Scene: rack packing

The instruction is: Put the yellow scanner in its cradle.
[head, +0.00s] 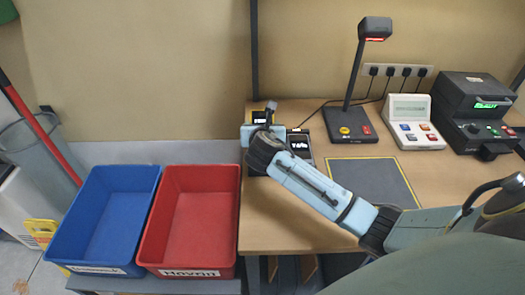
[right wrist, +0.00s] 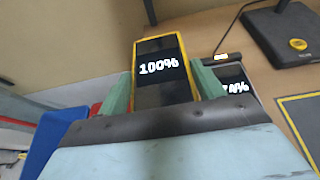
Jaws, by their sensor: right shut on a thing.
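The yellow scanner (right wrist: 162,72) has a yellow rim and a dark face reading 100%. My right gripper (right wrist: 163,86) is shut on it, with one green finger on each side. In the head view the scanner (head: 259,117) shows as a small yellow-edged piece behind my right gripper (head: 263,133), over the left end of the wooden table. A dark device with a lit display (head: 299,145) is just right of the gripper; it also shows in the right wrist view (right wrist: 234,84). My arm partly covers this area, and I cannot clearly make out the scanner's cradle. My left gripper is not in view.
A lamp-like stand (head: 352,128), a white keypad device (head: 411,122) and a black machine (head: 474,112) stand along the table's back. A yellow-edged grey mat (head: 385,177) lies in front. Blue (head: 107,215) and red (head: 190,215) bins stand left of the table.

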